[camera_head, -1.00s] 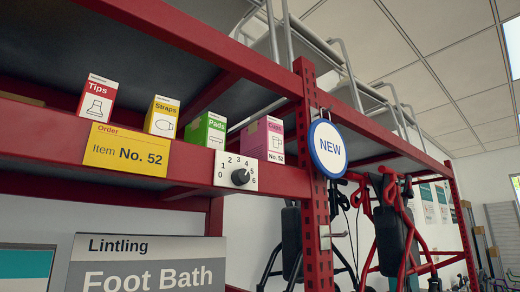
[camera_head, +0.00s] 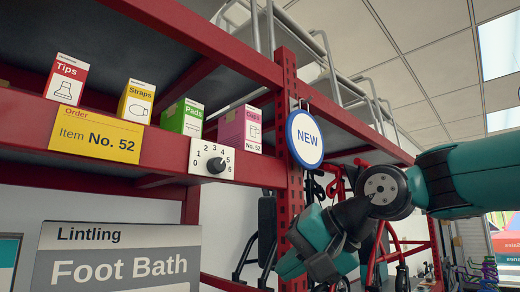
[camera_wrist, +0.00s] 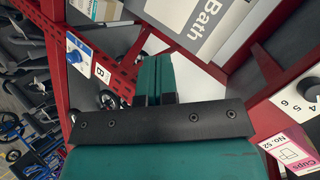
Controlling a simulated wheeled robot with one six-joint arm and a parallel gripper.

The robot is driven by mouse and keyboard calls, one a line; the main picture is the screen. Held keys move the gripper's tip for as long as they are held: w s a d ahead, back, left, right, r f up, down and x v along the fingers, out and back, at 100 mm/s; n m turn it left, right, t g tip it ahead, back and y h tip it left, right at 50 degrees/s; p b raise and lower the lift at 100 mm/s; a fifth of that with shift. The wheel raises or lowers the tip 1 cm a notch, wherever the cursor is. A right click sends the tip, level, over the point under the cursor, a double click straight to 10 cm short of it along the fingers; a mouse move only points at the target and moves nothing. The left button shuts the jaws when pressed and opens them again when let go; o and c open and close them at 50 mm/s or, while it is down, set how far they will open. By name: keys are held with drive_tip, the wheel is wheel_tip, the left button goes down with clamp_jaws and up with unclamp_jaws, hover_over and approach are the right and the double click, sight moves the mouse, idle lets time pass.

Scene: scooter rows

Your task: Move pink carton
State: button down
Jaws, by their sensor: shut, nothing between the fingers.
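The pink carton (camera_head: 240,128), marked Cups, stands upright on the red shelf beam, at the right end of a row of cartons and beside the red post. It also shows at the lower right corner of the wrist view (camera_wrist: 294,152), partly cut off by the frame edge. My gripper (camera_wrist: 158,66) is shut with its teal fingers together and empty. It is apart from the carton, off to the carton's left in the wrist view. In the head view my teal arm comes in from the right and its end hangs below the shelf, in front of the post.
A green carton (camera_head: 183,117) stands close left of the pink one; a yellow carton (camera_head: 136,101) and a red carton (camera_head: 66,78) stand farther left. A dial plate (camera_head: 212,159) is on the beam's front. A round NEW sign (camera_head: 305,139) hangs on the post (camera_head: 286,95).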

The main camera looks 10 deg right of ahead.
drive_tip(key=w+d+r+m+t, duration=0.2)
drive_tip(key=r, duration=0.5)
drive_tip(key=w+d+r+m+t, duration=0.1)
drive_tip(key=d+r+m+t, duration=0.15)
drive_tip(key=r, duration=0.55)
drive_tip(key=m+t+y, duration=0.2)
drive_tip(key=m+t, duration=0.1)
drive_tip(key=m, duration=0.1)
approach(255, 140)
drive_tip(key=shift+n+g, duration=0.25)
drive_tip(key=p+x, duration=0.1)
drive_tip(key=x, duration=0.1)
drive_tip(key=p+x, duration=0.4)
drive_tip(key=shift+w+a+r, duration=0.1)
drive_tip(key=shift+w+r, duration=0.15)
drive_tip(key=shift+r, duration=0.05)
drive_tip(key=shift+w+a+f, duration=0.15)
drive_tip(key=shift+w+a, duration=0.1)
drive_tip(key=shift+w, duration=0.2)
